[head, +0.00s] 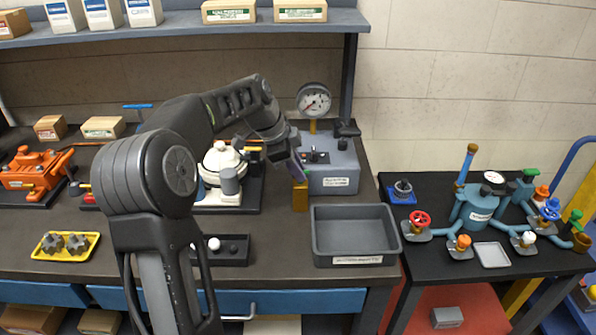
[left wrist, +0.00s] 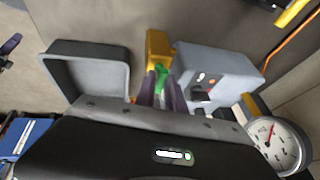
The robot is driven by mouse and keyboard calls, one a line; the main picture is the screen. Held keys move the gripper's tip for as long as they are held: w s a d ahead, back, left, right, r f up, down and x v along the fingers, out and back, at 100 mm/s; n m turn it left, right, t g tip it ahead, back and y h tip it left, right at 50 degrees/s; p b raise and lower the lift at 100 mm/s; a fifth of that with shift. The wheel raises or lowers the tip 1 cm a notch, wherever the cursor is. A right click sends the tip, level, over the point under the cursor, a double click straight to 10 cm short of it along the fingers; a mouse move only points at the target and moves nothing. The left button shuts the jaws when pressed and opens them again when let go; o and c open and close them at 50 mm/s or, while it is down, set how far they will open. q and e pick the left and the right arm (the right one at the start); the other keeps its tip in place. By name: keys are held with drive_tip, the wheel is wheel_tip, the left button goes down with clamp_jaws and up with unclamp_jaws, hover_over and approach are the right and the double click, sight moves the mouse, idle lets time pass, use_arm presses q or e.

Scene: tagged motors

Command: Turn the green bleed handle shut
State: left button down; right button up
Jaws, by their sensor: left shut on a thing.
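The green bleed handle (left wrist: 160,76) shows in the left wrist view beside a brass-yellow block (left wrist: 157,46) at the end of the grey gauge box (left wrist: 222,75). My left gripper (left wrist: 161,88) is shut on the green handle, its purple fingers on either side of it. In the head view my left gripper (head: 300,168) is just above the brass block (head: 300,197), and the handle is mostly hidden by the fingers. A purple-tipped part at the left edge of the left wrist view may be my right gripper (left wrist: 10,44); its jaws are unclear.
The pressure gauge (head: 313,100) stands behind the box; its red needle shows. An empty grey tray (head: 355,256) lies close in front of the brass block. A white-topped motor (head: 222,160) stands left, behind my arm. A side table (head: 430,190) holds valves and a blue vessel.

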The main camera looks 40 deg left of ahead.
use_arm(q)
drive_tip(key=shift+a, duration=0.15)
idle(0.3)
drive_tip(key=c, duration=1.5)
unclamp_jaws()
drive_tip(key=shift+o, duration=0.2)
drive_tip(key=b+v, duration=0.1)
drive_tip(key=v, duration=0.6)
drive_tip(key=shift+r, duration=0.35)
drive_tip(key=shift+s+a, duration=0.1)
